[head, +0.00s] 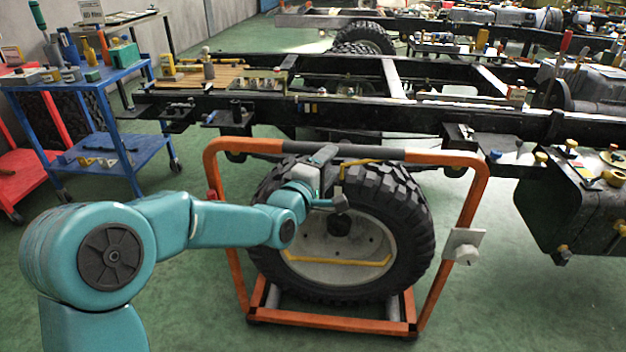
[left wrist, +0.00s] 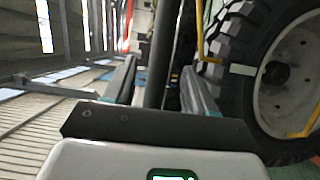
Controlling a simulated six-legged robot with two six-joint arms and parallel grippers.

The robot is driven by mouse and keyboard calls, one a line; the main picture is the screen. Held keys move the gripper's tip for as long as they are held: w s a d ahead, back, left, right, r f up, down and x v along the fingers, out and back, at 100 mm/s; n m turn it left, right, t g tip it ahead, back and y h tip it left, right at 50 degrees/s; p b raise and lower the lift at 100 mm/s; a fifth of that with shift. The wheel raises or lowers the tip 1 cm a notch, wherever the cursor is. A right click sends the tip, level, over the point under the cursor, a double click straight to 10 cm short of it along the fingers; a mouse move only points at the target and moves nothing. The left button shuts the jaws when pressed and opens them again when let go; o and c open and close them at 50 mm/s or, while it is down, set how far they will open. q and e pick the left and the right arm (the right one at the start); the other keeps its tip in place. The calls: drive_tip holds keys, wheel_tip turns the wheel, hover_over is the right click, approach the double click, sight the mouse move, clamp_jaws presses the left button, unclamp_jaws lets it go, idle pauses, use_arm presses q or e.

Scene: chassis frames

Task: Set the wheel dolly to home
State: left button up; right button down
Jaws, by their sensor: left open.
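The wheel dolly is an orange tube frame (head: 472,205) standing on the green floor, with a big black tyre (head: 405,205) on a pale rim upright inside it. Its top bar has a dark grip section (head: 370,152). My left gripper (head: 328,170) is at the top of the tyre, close to this bar. In the left wrist view, my left gripper (left wrist: 160,68) is open, with a dark bar (left wrist: 163,40) running between its fingers. I cannot tell whether the fingers touch it. The tyre (left wrist: 228,65) shows at the right there. My right gripper is out of view.
A black chassis frame (head: 330,105) with small parts on it runs close behind the dolly. A blue tool cart (head: 95,125) and a red cart (head: 18,178) stand at left. A dark tank (head: 575,210) hangs at right. Green floor (head: 500,310) is clear at front right.

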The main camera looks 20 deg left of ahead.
use_arm(q)
drive_tip(key=s, duration=0.6)
drive_tip(key=shift+s+a, duration=0.25)
drive_tip(key=shift+a, duration=0.1)
drive_tip(key=s+d+f+m+g, duration=0.1)
drive_tip(key=s+d+f+g, duration=0.15)
drive_tip(key=f, duration=0.75)
drive_tip(key=s+d+f+g+h, duration=0.1)
drive_tip(key=s+f+g, duration=0.2)
drive_tip(key=f, duration=0.7)
drive_tip(key=s+d+f+m+g, duration=0.1)
drive_tip(key=s+d+f+g, duration=0.15)
drive_tip(key=f, duration=0.85)
drive_tip(key=s+d+f+m+g+h, duration=0.1)
drive_tip(key=s+d+f+m+g, duration=0.1)
drive_tip(key=s+f+m+g, duration=0.5)
drive_tip(key=s+d+f+m+g, duration=0.1)
drive_tip(key=s+d+f, duration=0.3)
drive_tip(key=s, duration=0.8)
drive_tip(key=s+r+m+p, duration=0.1)
drive_tip(key=r+m+p, duration=0.1)
drive_tip(key=r+p, duration=0.9)
drive_tip(key=s+a+r+m+g+p, duration=0.1)
drive_tip(key=s+r+m+p, duration=0.1)
drive_tip(key=r+p, duration=1)
drive_tip(key=shift+r+m+g+p, duration=0.15)
drive_tip(key=shift+m+g+p, duration=0.15)
drive_tip(key=shift+m+p, duration=0.15)
